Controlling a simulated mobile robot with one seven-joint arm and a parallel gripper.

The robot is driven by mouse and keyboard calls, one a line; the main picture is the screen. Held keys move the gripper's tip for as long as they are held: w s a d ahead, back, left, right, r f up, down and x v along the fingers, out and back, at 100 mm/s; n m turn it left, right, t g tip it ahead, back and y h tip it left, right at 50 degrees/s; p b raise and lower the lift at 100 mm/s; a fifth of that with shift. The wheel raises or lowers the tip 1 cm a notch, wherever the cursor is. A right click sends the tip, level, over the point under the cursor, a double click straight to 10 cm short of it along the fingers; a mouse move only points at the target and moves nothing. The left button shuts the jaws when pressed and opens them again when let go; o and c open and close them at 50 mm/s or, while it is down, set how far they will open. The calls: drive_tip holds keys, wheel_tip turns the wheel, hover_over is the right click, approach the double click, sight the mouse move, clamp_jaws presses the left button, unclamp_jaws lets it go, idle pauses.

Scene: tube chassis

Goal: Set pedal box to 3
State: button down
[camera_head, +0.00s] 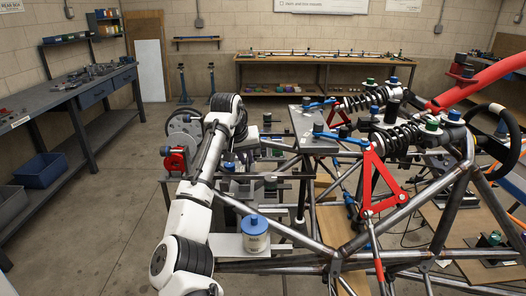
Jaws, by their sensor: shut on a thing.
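My white arm reaches up from the bottom left and bends down at the wrist. My gripper (234,160) is at its end, low over a grey metal assembly (246,186) of plates and blocks at the front of the tube chassis. This assembly looks like the pedal box. The gripper is shut on a small part there. The fingers and the held part are mostly hidden by my arm and too small to make out. No position marks or number can be read.
The tube chassis (405,208) fills the right side, with red brackets (378,182) and coil springs. A white pot with a blue lid (255,234) stands close to my arm. A workbench (70,92) lines the left wall. The floor (105,215) between is clear.

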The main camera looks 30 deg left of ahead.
drive_tip(key=shift+a+r, duration=0.15)
drive_tip(key=shift+a, duration=0.05)
drive_tip(key=shift+s, duration=0.1)
drive_tip(key=c, duration=1.5)
unclamp_jaws()
drive_tip(key=shift+s+a, duration=0.1)
drive_tip(key=shift+a, duration=0.1)
drive_tip(key=shift+o, duration=0.2)
drive_tip(key=shift+d, duration=0.1)
drive_tip(key=shift+d+r, duration=0.1)
drive_tip(key=b+v, duration=0.3)
drive_tip(key=v, duration=1)
drive_tip(key=shift+r, duration=0.15)
drive_tip(key=shift+s, duration=0.1)
